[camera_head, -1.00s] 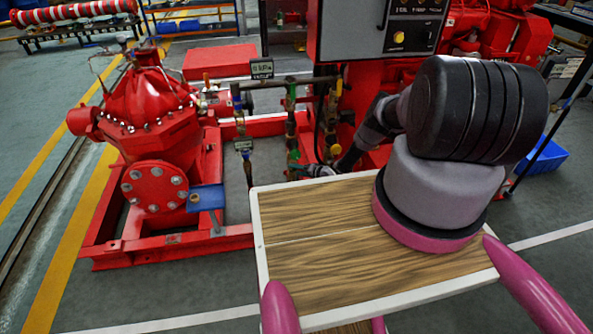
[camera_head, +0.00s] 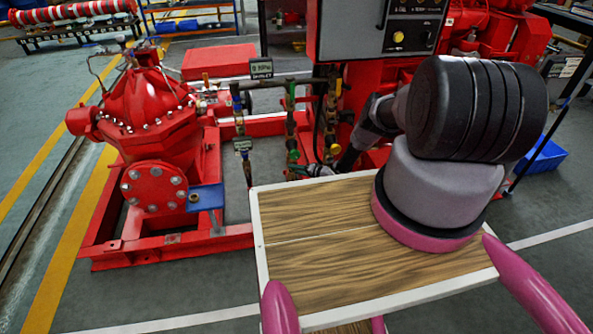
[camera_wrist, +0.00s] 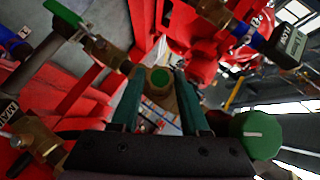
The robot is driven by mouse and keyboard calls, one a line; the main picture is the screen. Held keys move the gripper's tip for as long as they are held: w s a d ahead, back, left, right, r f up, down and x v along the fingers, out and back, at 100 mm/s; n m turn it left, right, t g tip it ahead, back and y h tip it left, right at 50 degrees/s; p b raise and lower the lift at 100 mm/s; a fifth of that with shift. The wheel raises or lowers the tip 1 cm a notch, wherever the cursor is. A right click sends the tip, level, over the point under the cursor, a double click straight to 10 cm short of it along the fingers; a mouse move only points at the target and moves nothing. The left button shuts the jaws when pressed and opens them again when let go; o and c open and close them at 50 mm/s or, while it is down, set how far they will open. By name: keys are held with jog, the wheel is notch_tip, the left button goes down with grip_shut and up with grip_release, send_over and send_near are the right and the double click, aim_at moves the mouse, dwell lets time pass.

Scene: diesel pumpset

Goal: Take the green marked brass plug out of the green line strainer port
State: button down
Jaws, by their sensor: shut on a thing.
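In the wrist view the brass plug (camera_wrist: 158,78) with a round green mark on its end sits between the tips of my gripper (camera_wrist: 160,90). The two teal fingers are shut on it from both sides. The brass strainer body is largely hidden behind the plug and fingers, so I cannot tell whether the plug is still seated in its port. In the head view my gripper (camera_head: 300,170) is small and dark at the pipework behind the wooden board, and the plug cannot be made out there.
A green round knob (camera_wrist: 258,135) is close beside my right finger. A green lever (camera_wrist: 65,13) and brass fittings (camera_wrist: 38,140) lie to the left. A blue-and-black labelled part (camera_wrist: 280,45) is at upper right. Red pump casing (camera_head: 150,110) stands left of the pipes.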

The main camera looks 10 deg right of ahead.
jog(key=shift+a+r+n+g+h, duration=0.15)
jog(key=shift+n+g+h, duration=0.1)
jog(key=shift+n+h, duration=0.65)
jog(key=shift+d+r+n+g+h, duration=0.1)
jog(key=shift+n+g+h, duration=0.3)
jog(key=shift+h, duration=0.8)
jog(key=c, duration=0.5)
grip_release()
jog(key=shift+a, duration=0.1)
jog(key=shift+d+f+m+t+y, duration=0.15)
jog(key=shift+m+t+y, duration=0.2)
jog(key=shift+m+y, duration=0.55)
jog(key=shift+d+f+m+t+y, duration=0.1)
jog(key=shift+m+t+y, duration=0.25)
jog(key=shift+y, duration=1.05)
